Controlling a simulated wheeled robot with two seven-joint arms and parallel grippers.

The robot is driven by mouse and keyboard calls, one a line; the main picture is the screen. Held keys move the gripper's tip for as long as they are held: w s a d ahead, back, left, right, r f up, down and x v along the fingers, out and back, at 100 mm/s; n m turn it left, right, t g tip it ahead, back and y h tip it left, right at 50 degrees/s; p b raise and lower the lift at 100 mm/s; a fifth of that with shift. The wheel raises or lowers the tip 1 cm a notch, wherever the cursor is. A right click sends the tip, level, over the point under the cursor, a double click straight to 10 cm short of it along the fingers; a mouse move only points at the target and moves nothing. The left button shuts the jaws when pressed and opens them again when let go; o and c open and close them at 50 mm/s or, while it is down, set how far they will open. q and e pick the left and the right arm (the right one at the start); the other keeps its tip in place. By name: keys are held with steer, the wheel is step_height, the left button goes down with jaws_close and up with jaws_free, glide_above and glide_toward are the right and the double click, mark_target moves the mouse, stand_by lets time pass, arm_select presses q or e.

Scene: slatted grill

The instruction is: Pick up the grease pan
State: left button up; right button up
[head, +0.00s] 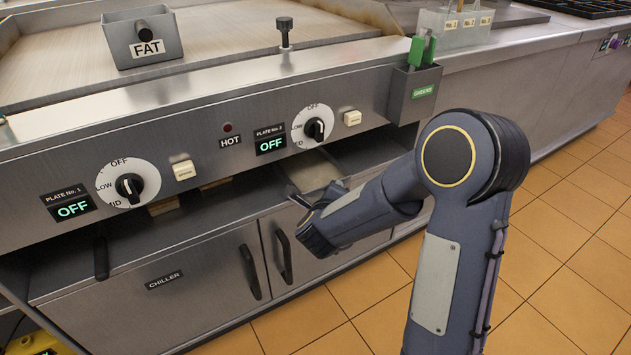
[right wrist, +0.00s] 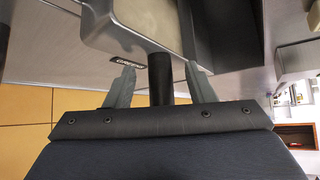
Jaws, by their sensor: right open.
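The grease pan (head: 318,174) is a metal tray with pale contents, set on the shelf under the griddle's control panel in the head view. In the right wrist view the pan (right wrist: 100,22) is at the top, beside a label that appears to read GREASE. Its dark round handle (right wrist: 161,78) points toward my right gripper (right wrist: 158,82). The gripper is open, with one finger on each side of the handle and visible gaps to both. In the head view my right gripper (head: 303,207) is at the pan's front, partly hidden by its own wrist. My left gripper is in neither view.
The control panel (head: 225,150) with knobs overhangs the shelf. Chiller doors (head: 170,300) with dark upright handles are below it. A FAT container (head: 144,40) stands on the griddle. A holder (head: 414,95) with green-handled tools hangs at the panel's right end. The tiled floor (head: 540,250) is clear at right.

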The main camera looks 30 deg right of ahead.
steer(key=shift+c, duration=0.3)
jaws_close()
steer(key=shift+r, duration=0.2)
